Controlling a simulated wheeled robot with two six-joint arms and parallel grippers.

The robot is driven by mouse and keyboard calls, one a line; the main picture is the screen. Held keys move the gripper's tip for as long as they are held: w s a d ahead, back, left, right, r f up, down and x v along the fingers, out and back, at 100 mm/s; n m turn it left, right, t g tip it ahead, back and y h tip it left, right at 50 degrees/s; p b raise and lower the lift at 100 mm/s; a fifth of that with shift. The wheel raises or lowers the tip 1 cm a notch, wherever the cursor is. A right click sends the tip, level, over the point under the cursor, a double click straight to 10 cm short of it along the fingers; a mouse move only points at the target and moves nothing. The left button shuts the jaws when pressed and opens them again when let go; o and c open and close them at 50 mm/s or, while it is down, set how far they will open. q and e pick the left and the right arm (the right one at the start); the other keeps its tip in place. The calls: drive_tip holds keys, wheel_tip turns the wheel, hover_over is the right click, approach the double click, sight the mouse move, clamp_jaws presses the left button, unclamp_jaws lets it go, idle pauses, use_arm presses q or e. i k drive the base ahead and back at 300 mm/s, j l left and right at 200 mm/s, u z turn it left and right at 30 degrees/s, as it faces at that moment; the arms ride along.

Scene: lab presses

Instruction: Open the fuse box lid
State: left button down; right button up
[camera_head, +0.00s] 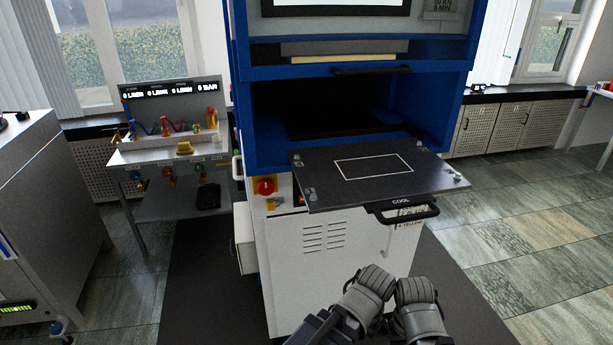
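A pale box (245,252) is fixed low on the left side of the blue and white press; it may be the fuse box. Its side shows and its front is seen at a steep angle, so I cannot tell whether its lid is open or shut. My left gripper (371,290) and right gripper (416,293) are dark grey and close together at the bottom centre, in front of the press's white lower cabinet. Both are well to the right of the box and apart from it. Their fingertips are not clear, and I see nothing held.
A dark platen (440,172) marked COOL juts out from the press above my grippers, with a black handle (403,213) below its front edge. A red knob (265,186) sits on the press front. A bench (150,157) with gauges stands left. Tiled floor is free at right.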

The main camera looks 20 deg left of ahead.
sight(243, 218)
drive_tip(key=k+j+u, duration=0.15)
drive_tip(key=j+u, duration=0.15)
drive_tip(key=j, duration=0.55)
drive_tip(key=j+u, duration=0.3)
drive_tip(key=j, duration=0.6)
drive_tip(key=i+l+u, duration=0.35)
drive_tip(key=l, duration=0.3)
drive_tip(key=i+l+u, duration=0.15)
drive_tip(key=l, duration=0.2)
